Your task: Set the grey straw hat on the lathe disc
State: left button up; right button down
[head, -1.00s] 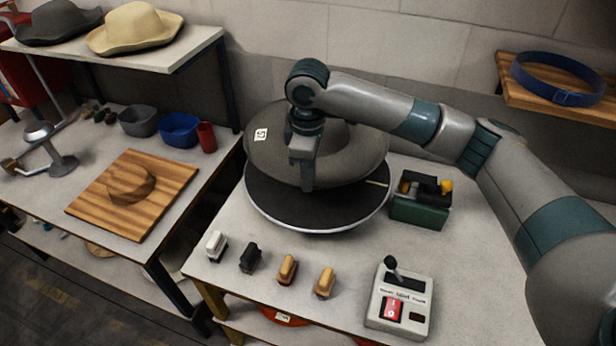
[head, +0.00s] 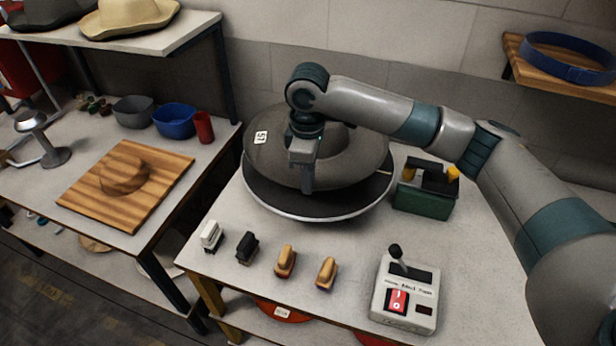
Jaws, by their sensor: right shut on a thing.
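The grey straw hat (head: 345,165), with a white number tag on its brim, is over the black lathe disc (head: 300,205) with the pale rim. The hat covers most of the disc; whether it touches the disc or hangs just above it, I cannot tell. My right gripper (head: 308,185) points down and is shut on the hat; its arm hides part of the crown. My left gripper is not in view.
A control box (head: 405,292) with a lever and red switch stands at the front right. A green box (head: 425,192) is right of the disc. Several brushes (head: 285,262) line the front. A wooden board (head: 128,188) with a hat block lies on the left table.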

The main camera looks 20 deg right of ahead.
jog(key=shift+f, duration=2.5)
jog(key=c, duration=1.8)
grip_release()
jog(key=shift+c, duration=0.2)
